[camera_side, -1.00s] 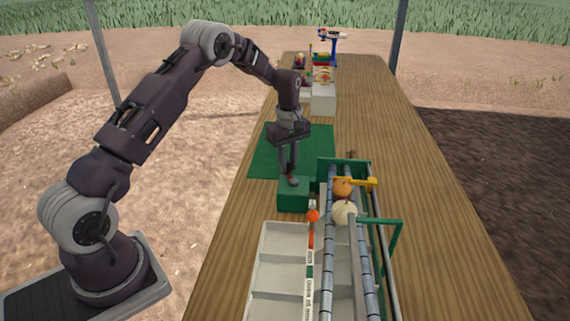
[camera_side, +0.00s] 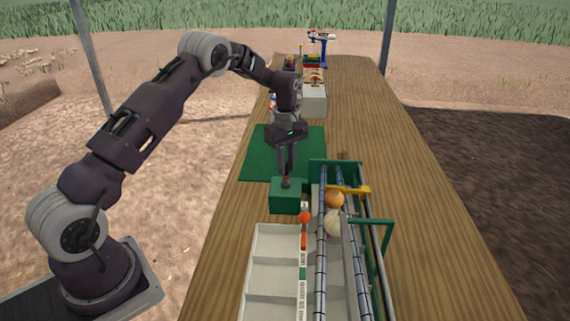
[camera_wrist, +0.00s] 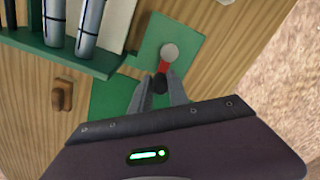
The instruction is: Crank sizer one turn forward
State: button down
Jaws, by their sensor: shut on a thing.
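The crank sits on a green box (camera_side: 288,197) beside the sizer. In the wrist view its grey hub (camera_wrist: 169,51), short red arm (camera_wrist: 163,69) and dark knob (camera_wrist: 160,86) show. My gripper (camera_side: 286,174) points down over the box and is shut on the knob; its fingers are also in the wrist view (camera_wrist: 158,90). The sizer's grey rollers (camera_side: 321,265) run toward the side camera. A brown-orange onion (camera_side: 334,200) and a pale onion (camera_side: 335,224) rest on them, near the yellow bar (camera_side: 350,190).
A pale compartment tray (camera_side: 272,250) lies left of the rollers, beside a labelled strip with an orange ball (camera_side: 305,217). A green mat (camera_side: 256,155) lies behind the box. A green frame (camera_side: 368,222) stands over the sizer. The table's right side is clear.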

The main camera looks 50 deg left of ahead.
jog(key=shift+w+d, duration=0.4)
jog(key=shift+d, duration=0.2)
jog(key=shift+w+d, duration=0.2)
jog(key=shift+d, duration=0.5)
jog(key=shift+s+d, duration=0.1)
jog(key=shift+d, duration=0.55)
